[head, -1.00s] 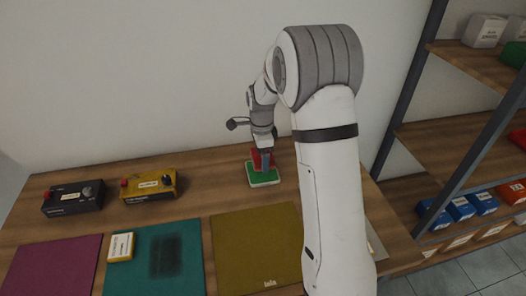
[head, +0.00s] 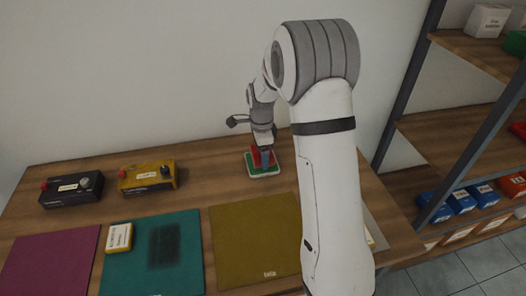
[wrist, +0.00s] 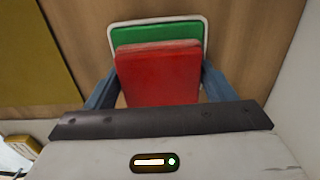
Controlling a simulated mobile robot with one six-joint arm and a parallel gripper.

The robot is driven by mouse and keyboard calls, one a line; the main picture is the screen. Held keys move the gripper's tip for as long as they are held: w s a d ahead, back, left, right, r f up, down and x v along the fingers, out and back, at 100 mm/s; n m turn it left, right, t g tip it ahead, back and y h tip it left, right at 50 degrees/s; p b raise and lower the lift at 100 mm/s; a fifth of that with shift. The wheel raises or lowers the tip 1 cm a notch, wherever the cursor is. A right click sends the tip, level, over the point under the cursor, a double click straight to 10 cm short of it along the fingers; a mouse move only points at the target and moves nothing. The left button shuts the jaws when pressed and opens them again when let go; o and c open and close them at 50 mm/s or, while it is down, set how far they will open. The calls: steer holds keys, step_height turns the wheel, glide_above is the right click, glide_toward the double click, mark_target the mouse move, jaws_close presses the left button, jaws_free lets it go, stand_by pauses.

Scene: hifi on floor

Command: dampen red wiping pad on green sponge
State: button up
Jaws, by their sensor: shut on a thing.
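The red wiping pad (wrist: 158,78) is a flat red block held between the two blue fingers of my gripper (wrist: 158,88). In the head view, my gripper (head: 265,157) holds the red pad (head: 256,153) upright at the green sponge (head: 252,171). The sponge is flat and green and sits in a white-rimmed tray (wrist: 113,38) on the wooden table. In the wrist view, the pad covers the near part of the green sponge (wrist: 158,33), and the far part shows beyond it. The pad looks to be at the sponge's surface; the contact itself is hidden.
A black box (head: 70,189) and a yellow box (head: 147,178) with knobs stand at the back left. Purple (head: 50,262), teal (head: 185,235) and olive (head: 255,240) mats lie along the front. A shelf unit (head: 465,90) stands at the right, a wall behind.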

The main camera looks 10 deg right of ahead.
steer(key=shift+f+b, duration=0.5)
steer(key=shift+f, duration=0.1)
stand_by(1.5)
steer(key=shift+r, duration=0.1)
steer(key=shift+r+p, duration=2.1)
steer(key=shift+r, duration=1.4)
